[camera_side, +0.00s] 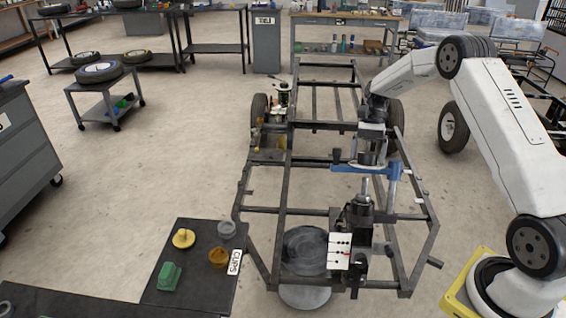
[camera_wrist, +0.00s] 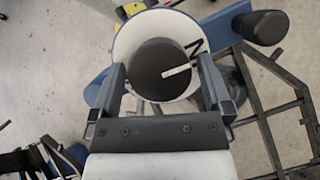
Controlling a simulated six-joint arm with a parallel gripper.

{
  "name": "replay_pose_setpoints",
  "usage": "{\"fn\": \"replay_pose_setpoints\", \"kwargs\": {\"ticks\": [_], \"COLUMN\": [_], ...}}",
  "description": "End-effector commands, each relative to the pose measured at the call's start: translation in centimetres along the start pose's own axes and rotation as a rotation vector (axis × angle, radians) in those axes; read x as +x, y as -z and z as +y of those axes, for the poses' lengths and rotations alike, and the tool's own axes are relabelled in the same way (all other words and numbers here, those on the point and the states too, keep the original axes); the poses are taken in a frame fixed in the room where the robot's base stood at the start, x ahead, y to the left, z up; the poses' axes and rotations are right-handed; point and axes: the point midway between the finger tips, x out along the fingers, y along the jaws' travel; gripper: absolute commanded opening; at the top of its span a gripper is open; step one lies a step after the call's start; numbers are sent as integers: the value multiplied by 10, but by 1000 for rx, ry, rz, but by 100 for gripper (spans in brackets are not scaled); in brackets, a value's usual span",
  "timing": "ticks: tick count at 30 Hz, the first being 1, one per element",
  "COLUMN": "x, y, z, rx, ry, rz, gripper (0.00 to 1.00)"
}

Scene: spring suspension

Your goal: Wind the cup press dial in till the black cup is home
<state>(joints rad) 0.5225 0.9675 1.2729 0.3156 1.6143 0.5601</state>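The dial (camera_wrist: 161,70) is a dark round knob with a white pointer line, over a pale round plate with a letter N, in the wrist view. My gripper (camera_wrist: 163,80) is open with a finger on each side of the knob. Pale plate shows between the left finger and the knob; the right finger is closer to it. In the side view my gripper (camera_side: 372,150) is over the blue press arm (camera_side: 352,168), and the dial is hard to make out. A dark cylinder (camera_side: 360,208) with a metal pin stands below; I cannot tell whether it is the black cup.
A dark table (camera_side: 195,240) at front left holds a yellow cup, a grey cup, an amber cup and a green block.

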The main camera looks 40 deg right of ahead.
Motion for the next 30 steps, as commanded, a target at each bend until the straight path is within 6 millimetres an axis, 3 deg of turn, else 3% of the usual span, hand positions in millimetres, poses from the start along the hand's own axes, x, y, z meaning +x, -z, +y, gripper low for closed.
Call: {"fn": "replay_pose_setpoints", "kwargs": {"ticks": [11, 30], "x": [-9, -68], "y": [1, 1], "z": [0, 0], "rx": [0, 0], "ry": [0, 1], "rz": [-1, 1], "gripper": [100, 100]}}
